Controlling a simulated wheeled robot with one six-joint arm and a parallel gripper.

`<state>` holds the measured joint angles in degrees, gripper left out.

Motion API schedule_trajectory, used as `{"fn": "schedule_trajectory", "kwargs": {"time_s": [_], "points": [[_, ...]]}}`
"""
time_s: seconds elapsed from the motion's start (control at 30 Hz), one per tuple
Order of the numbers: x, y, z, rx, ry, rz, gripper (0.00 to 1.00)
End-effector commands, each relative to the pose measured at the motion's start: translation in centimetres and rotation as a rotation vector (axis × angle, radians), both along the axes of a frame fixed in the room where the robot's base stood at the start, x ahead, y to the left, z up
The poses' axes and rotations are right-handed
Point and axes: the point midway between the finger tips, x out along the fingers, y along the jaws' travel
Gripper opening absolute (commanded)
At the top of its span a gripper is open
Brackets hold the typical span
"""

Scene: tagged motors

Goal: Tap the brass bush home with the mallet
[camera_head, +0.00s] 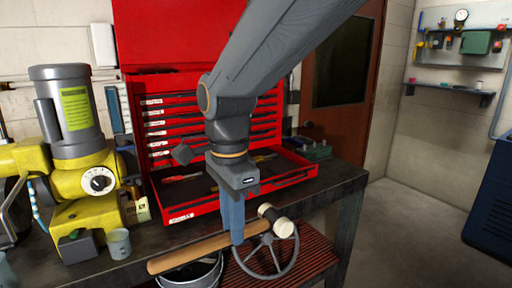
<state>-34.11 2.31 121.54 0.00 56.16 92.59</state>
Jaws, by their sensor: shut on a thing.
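The mallet has a long wooden handle (190,256) and a dark head with cream faces (276,220). My gripper (236,238) points down and is shut on the handle close to the head. The mallet is held in front of the bench edge, with its head to the right and its handle end to the lower left. I cannot make out the brass bush in this view. A grey motor with a yellow-green tag (76,108) stands upright on a yellow housing with a round dial (97,183) at the left of the bench.
A red tool chest (150,192) with an open lower drawer stands behind my gripper. A small grey cup (119,243) and a dark block (77,246) sit near the bench's front edge. Below are a bucket (205,279) and a spoked handwheel (290,262).

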Motion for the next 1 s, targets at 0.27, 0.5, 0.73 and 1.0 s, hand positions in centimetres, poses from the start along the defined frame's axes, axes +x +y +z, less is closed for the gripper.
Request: {"fn": "schedule_trajectory", "kwargs": {"time_s": [0.27, 0.5, 0.73, 1.0], "points": [[2.7, -1.4, -1.2, 0.000, 0.000, 0.073, 0.00], [5.9, -3.8, -2.9, 0.000, 0.000, 0.161, 0.00], [10.8, -8.5, -6.0, 0.000, 0.002, 0.305, 0.00], [16.6, -17.4, -11.3, 0.001, 0.003, 0.542, 0.00]]}}
